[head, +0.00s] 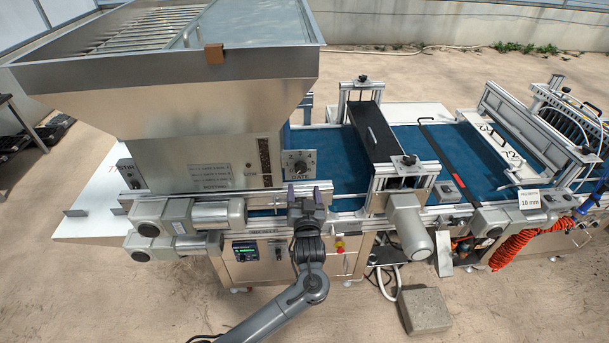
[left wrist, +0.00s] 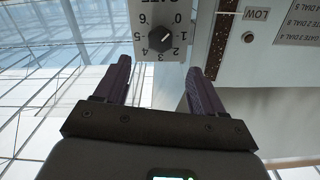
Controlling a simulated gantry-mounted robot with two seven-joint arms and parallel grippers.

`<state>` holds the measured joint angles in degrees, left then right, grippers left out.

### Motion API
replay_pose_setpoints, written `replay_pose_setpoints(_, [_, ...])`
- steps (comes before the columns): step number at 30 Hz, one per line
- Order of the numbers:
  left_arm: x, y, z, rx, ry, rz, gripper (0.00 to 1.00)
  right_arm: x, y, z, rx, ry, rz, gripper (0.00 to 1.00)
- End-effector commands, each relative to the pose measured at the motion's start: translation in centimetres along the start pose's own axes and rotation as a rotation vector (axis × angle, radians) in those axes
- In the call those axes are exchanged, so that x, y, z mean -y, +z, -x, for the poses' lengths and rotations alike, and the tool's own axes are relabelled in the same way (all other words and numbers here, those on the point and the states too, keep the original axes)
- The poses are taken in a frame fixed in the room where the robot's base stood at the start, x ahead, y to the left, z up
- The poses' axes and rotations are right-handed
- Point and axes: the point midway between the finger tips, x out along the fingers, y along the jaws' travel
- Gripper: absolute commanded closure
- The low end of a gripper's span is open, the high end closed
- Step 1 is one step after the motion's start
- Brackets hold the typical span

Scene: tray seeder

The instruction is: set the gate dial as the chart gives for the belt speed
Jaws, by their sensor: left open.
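The gate dial is a black round knob (left wrist: 161,38) on a pale plate with numbers from 0 to 6, upside down in the left wrist view. Its white mark seems to point between 0 and 1.
A control panel with a small lit display (head: 245,249) is below the hopper (head: 170,100); its reading is too small. Motors (head: 190,215) stick out at left, another (head: 411,228) at right. The blue belt (head: 345,172) runs right. A stone block (head: 424,309) lies on the floor.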

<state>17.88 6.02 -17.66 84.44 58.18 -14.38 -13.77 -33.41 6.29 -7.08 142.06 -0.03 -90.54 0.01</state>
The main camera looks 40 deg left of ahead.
Motion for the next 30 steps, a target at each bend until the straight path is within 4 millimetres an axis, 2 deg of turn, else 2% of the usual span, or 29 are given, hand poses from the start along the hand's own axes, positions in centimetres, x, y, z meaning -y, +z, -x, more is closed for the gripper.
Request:
replay_pose_setpoints(9, [0.1,-0.1,-5.2,0.0,-0.002,-0.003,0.31,-0.3,-0.2,0.4,-0.002,0.008,0.005,0.57])
replay_pose_setpoints(15, [0.1,0.0,-7.8,0.0,-0.001,-0.002,0.31,-0.5,-0.2,0.4,-0.002,0.015,0.012,0.57])
replay_pose_setpoints(21, [0.1,0.0,-9.0,0.001,0.0,-0.001,0.31,-0.5,-0.2,0.4,-0.002,0.015,0.012,0.57])
replay_pose_setpoints(30, [0.1,0.0,-9.3,0.001,0.0,-0.001,0.31,-0.4,-0.2,0.4,-0.003,0.01,0.006,0.57])
